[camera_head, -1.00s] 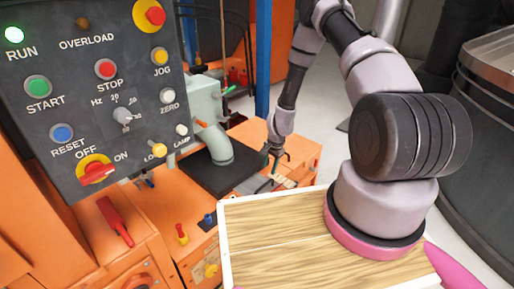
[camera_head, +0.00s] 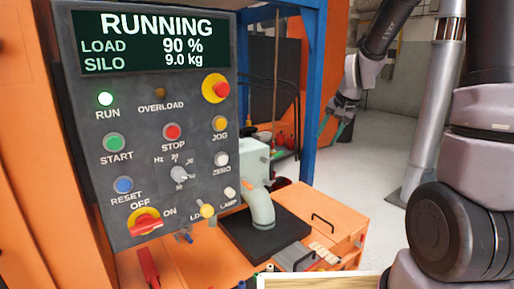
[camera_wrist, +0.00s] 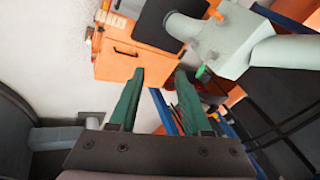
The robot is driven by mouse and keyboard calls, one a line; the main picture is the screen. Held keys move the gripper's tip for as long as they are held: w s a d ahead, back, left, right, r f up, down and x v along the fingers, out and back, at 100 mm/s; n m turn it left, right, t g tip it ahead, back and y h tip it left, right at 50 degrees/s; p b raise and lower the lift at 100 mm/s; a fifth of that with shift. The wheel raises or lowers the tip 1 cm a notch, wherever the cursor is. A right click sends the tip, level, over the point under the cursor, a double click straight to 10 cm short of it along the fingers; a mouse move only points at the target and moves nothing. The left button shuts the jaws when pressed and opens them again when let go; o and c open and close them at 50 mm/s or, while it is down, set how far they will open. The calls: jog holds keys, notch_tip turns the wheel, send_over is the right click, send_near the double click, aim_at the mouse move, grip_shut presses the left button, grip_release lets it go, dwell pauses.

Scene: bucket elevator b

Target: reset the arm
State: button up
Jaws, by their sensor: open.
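My arm rises on the right in the head view, and its end with my gripper (camera_head: 338,122) hangs over the open floor, to the right of the blue frame post. In the wrist view my gripper (camera_wrist: 155,90) shows two green fingers spread apart with nothing between them. Beyond the fingertips lie the orange box (camera_wrist: 118,60) and a grey pipe fitting (camera_wrist: 225,40). The fingers appear apart from both.
The control panel (camera_head: 195,212) stands at left, with its display (camera_head: 145,42) reading RUNNING, load 90 %, silo 9.0 kg. A blue post (camera_head: 311,90) stands left of my gripper.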

jog(key=s+d+r+n+t, duration=0.1)
jog(key=s+r, duration=0.7)
jog(key=s, duration=0.3)
jog(key=s+d+r+n+t, duration=0.1)
jog(key=s+r, duration=0.7)
jog(key=s, duration=0.4)
jog(key=shift+s+d, duration=0.15)
jog(key=shift+s, duration=0.1)
